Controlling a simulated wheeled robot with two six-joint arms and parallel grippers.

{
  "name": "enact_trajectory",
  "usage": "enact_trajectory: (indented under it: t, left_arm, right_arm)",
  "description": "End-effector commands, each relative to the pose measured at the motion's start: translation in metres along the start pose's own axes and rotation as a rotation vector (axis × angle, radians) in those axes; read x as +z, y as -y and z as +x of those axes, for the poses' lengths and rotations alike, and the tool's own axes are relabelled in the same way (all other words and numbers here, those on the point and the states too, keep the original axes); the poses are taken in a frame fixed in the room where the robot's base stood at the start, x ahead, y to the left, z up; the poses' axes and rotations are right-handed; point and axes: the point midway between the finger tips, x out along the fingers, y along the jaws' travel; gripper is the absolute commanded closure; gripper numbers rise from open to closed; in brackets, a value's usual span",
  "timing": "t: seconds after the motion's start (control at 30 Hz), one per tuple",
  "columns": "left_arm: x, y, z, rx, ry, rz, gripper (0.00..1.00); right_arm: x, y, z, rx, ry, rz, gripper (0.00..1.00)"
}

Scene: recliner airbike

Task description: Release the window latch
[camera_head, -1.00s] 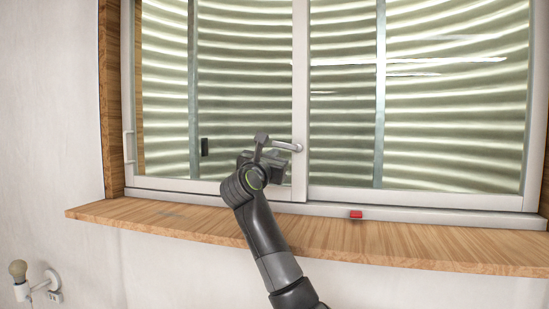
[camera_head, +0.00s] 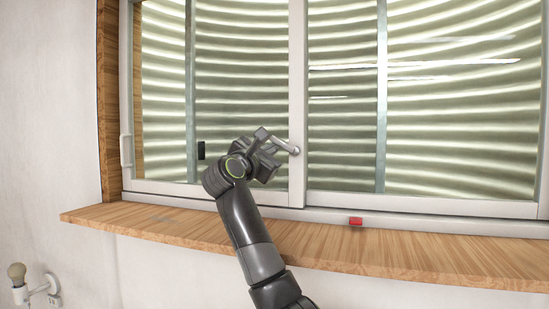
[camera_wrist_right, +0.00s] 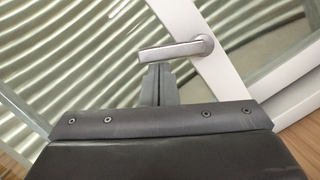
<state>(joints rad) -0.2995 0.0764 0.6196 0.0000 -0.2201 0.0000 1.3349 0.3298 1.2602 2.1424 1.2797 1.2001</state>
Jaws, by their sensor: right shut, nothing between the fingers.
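The window latch is a silver lever handle (camera_head: 285,145) on the white middle frame post of the sliding window (camera_head: 298,90). Its free end points left and slightly up from its pivot in the head view. In the right wrist view the handle (camera_wrist_right: 178,49) lies across the top middle. My right gripper (camera_wrist_right: 160,72) is shut and empty, its fingertips right at the underside of the handle's free end. Whether they touch it I cannot tell. In the head view my right gripper (camera_head: 266,160) is left of the pivot, its fingertips partly hidden. My left gripper is not in view.
A wooden sill (camera_head: 400,246) runs below the window, with a small red object (camera_head: 356,221) at its back edge. A white pull (camera_head: 126,151) is on the left frame. A wall lamp with a bulb (camera_head: 17,272) is at lower left. Corrugated sheeting shows behind the glass.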

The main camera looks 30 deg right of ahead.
Motion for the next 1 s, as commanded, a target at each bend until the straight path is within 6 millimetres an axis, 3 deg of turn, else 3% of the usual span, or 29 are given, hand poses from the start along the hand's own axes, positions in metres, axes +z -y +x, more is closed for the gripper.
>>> enact_trajectory:
  t: [0.8, 1.0]
  left_arm:
    - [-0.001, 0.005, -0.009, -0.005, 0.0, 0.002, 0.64]
    - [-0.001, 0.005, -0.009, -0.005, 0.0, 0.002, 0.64]
  right_arm:
    - [0.043, -0.006, 0.011, -0.184, 0.002, 0.736, 1.0]
    - [0.045, -0.005, 0.011, -0.198, 0.001, 0.791, 1.0]
